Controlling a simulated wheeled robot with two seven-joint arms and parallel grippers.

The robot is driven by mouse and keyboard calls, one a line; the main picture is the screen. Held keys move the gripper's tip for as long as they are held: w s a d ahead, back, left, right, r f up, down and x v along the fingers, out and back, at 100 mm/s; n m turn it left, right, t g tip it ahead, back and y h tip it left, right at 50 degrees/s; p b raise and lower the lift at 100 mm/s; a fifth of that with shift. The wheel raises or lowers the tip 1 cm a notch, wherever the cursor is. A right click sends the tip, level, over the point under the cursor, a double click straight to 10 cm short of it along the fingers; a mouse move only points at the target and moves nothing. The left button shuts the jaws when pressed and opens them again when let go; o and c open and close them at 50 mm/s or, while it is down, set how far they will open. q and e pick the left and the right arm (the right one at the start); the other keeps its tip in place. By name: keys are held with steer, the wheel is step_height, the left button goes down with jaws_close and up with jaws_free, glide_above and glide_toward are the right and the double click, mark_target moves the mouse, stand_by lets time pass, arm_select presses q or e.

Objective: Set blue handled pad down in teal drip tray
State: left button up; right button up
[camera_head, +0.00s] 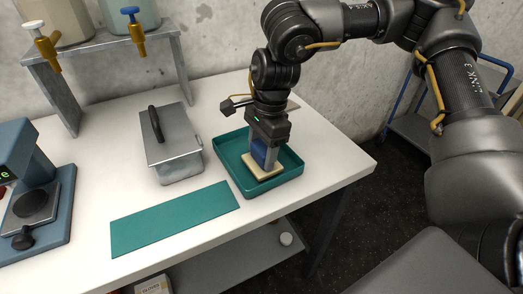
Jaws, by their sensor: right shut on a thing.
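The blue handled pad has a blue handle (258,155) and a cream base (263,171). My right gripper (265,152) points down and is shut on the blue handle. The pad is within the outline of the teal drip tray (291,177), towards its front left. The base looks level and close to the tray floor; I cannot tell whether it touches. The gripper and arm hide part of the tray's back. My left gripper is not in view.
A lidded clear container (175,155) stands left of the tray. A flat teal mat (175,218) lies at the front. A blue device (38,195) stands at the far left. A grey stand (105,50) with tapped drums is behind. The table's right corner is clear.

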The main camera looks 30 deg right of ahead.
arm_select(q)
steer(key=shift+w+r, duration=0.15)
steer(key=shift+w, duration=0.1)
arm_select(e)
steer(key=shift+f, duration=0.15)
steer(key=shift+f, duration=0.15)
steer(key=o, duration=1.1)
steer(key=shift+o, duration=0.2)
steer(key=shift+r, duration=0.2)
steer(key=r, duration=0.5)
steer(key=d+r, duration=0.1)
steer(key=r, duration=0.2)
steer(key=shift+p, duration=0.35)
steer(key=shift+d+r, duration=0.25)
steer(key=shift+r, duration=1)
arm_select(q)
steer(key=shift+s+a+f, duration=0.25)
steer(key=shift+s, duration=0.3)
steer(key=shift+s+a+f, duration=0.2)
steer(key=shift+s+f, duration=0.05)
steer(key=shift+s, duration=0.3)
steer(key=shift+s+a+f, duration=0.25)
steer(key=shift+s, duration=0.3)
arm_select(e)
steer(key=shift+d+r, duration=0.1)
steer(key=shift+r, duration=0.55)
